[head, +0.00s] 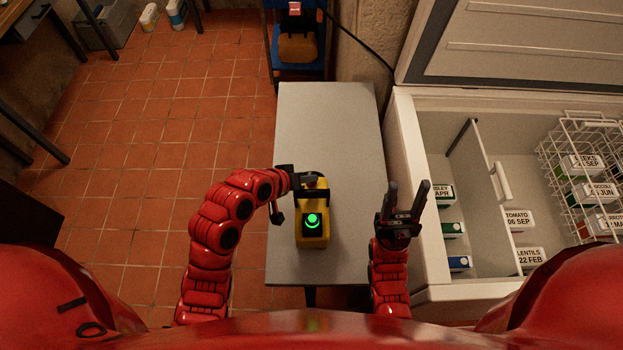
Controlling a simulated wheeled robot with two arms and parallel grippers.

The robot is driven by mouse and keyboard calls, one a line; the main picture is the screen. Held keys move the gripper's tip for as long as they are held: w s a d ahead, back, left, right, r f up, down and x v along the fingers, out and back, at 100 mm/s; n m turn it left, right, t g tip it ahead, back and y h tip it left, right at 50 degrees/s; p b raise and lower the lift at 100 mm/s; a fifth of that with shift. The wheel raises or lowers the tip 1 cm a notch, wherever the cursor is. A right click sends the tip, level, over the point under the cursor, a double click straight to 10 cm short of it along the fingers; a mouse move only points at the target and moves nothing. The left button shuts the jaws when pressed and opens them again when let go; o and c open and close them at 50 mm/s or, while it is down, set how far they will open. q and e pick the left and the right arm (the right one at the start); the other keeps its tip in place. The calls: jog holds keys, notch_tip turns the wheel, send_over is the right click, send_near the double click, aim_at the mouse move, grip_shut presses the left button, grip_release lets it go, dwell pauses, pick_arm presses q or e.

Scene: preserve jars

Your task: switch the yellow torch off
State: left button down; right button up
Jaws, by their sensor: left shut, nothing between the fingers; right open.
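The yellow torch (312,238) stands on the grey table (330,115), with a dark handle at its far end. A round green light glows on a dark patch on its near part. My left gripper (308,182) is shut and empty at the far end of the torch, by the handle. I cannot tell whether it touches the torch. My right gripper (405,200) is open and empty, to the right of the torch near the table's right edge, fingers pointing away from me.
An open chest freezer (409,165) stands right of the table, holding labelled boxes (519,219) and a white wire basket (570,150). A blue shelf (300,68) stands beyond the table. The far part of the tabletop is clear. Tiled floor (150,140) lies open at left.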

aim_at(309, 185)
pick_arm(q)
jog(key=shift+r+p, duration=1.75)
jog(key=shift+r, duration=1.35)
jog(key=shift+f, duration=0.1)
